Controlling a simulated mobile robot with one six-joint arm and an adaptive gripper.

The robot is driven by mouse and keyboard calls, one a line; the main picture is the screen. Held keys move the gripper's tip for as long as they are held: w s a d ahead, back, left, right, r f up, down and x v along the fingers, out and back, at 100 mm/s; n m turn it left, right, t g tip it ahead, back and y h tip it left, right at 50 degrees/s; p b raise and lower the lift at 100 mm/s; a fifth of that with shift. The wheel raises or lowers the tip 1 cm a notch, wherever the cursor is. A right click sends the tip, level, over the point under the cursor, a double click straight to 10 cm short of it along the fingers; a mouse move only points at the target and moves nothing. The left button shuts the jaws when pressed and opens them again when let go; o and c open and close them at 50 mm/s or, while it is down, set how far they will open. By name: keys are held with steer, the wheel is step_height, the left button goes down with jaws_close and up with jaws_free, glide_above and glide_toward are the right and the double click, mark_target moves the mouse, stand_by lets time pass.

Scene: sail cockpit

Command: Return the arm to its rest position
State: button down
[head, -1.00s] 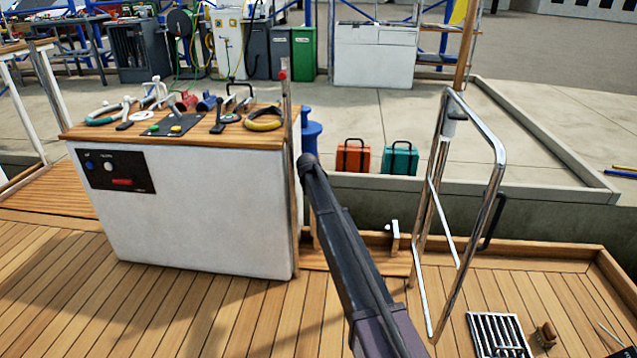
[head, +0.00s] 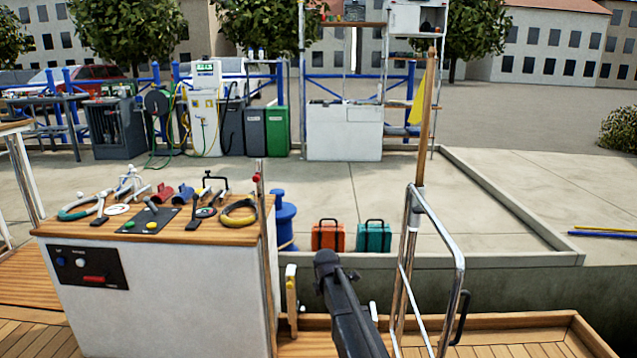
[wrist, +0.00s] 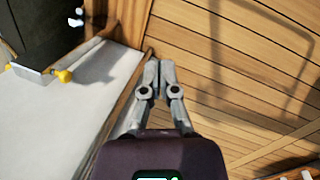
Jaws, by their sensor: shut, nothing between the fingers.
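My gripper (wrist: 159,68) shows in the wrist view with its two fingers together and nothing between them. It points down toward the wooden deck (wrist: 240,70), beside the white side of the cockpit console. In the head view only my dark arm shows, rising from the bottom edge to the right of the console (head: 170,305); the fingers cannot be made out there.
A steel rail (head: 450,240) stands close to the right of my arm. An orange case (head: 328,237) and a teal case (head: 373,237) stand on the quay beyond.

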steer(key=s+d+r+m+g+p, duration=0.1)
steer(key=s+d+r+m+p, duration=0.35)
steer(key=s+m, duration=0.4)
steer(key=s+d+r+m+g+p, duration=0.1)
steer(key=s+d+r+m+p, duration=0.35)
steer(key=s, duration=0.65)
steer(key=s+d+r+m+g+p, duration=0.1)
steer(key=s+d+r+m+p, duration=0.3)
steer(key=s+m, duration=0.5)
step_height(320, 180, up, 37)
steer(key=s+p, duration=0.1)
steer(key=p, duration=3.5)
steer(key=shift+d+y+p, duration=0.3)
steer(key=shift+d, duration=0.15)
